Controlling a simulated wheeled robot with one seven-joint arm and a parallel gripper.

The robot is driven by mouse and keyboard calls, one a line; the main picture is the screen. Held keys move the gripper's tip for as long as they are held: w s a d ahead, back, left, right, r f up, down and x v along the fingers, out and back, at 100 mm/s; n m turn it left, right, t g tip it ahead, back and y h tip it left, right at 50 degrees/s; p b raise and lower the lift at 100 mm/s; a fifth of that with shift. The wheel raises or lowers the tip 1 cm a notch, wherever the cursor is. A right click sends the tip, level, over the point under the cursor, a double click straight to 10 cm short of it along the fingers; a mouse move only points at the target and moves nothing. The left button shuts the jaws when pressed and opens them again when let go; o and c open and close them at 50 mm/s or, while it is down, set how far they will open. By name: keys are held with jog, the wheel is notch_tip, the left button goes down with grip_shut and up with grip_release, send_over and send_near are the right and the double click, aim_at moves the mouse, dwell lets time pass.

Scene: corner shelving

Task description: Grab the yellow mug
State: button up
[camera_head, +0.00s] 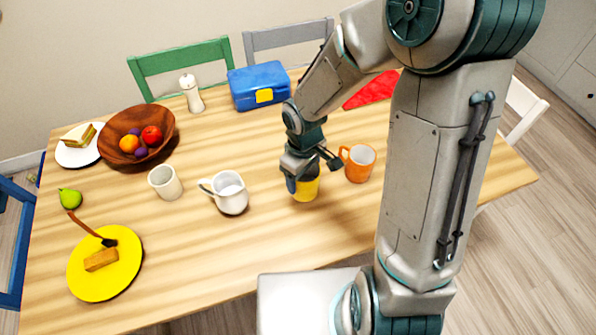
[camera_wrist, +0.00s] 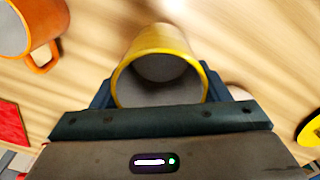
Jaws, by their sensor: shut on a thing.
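The yellow mug (camera_head: 306,188) is on or just above the wooden table, under my gripper; I cannot tell if its base touches the table. In the wrist view its yellow rim and grey inside (camera_wrist: 160,75) show between the two fingers. My gripper (camera_head: 304,180) points down and is shut on the mug, with a finger on each side of it. The gripper body hides the mug's near part in the wrist view and its top in the head view.
An orange mug (camera_head: 358,163) stands close on the right, and a white mug (camera_head: 229,193) on the left. A white cup (camera_head: 165,183), wooden bowl (camera_head: 163,118), yellow plate (camera_head: 78,262) and blue lunch box (camera_head: 259,87) stand farther off. The table front (camera_head: 270,250) is bare.

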jog(key=s+d+r+p, duration=0.1)
jog(key=s+d+r, duration=0.4)
jog(key=s, duration=0.2)
jog(key=shift+s+r, duration=0.2)
dwell(1.7)
